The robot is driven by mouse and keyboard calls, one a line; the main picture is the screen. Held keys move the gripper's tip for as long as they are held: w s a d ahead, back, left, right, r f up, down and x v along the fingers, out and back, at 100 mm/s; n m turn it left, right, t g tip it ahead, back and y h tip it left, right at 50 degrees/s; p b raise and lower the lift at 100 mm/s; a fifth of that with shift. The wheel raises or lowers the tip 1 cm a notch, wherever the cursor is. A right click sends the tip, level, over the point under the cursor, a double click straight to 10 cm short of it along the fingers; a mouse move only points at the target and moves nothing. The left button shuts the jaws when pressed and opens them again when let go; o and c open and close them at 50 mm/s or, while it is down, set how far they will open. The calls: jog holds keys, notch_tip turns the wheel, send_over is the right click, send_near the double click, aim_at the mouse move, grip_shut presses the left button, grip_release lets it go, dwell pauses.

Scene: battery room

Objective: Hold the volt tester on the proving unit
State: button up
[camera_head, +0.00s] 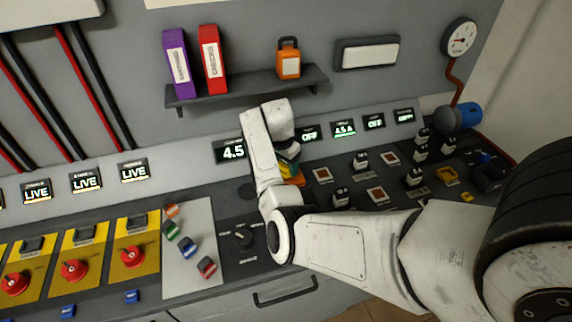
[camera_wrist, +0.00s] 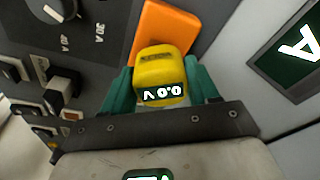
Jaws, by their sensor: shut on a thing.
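The yellow volt tester (camera_wrist: 160,68) is between the green fingers of my gripper (camera_wrist: 162,86) in the wrist view, and its display reads 0.0 V. My gripper is shut on it. An orange block (camera_wrist: 163,32), which looks like the proving unit, is just beyond the tester and partly covered by it. I cannot tell whether the two touch. In the head view the tester (camera_head: 286,168) shows as a small yellow patch beside my wrist, with the orange block (camera_head: 297,181) just below it. My arm hides most of both.
A shelf (camera_head: 245,92) with purple and red binders and an orange padlock-like item is above my wrist. A console with dials and switches (camera_head: 361,160) spreads right. Yellow panels with red knobs (camera_head: 75,270) and a pale plate with coloured tags (camera_head: 195,215) are left.

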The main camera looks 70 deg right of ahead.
jog(key=shift+f, duration=0.45)
dwell(1.2)
jog(key=shift+r, duration=3.55)
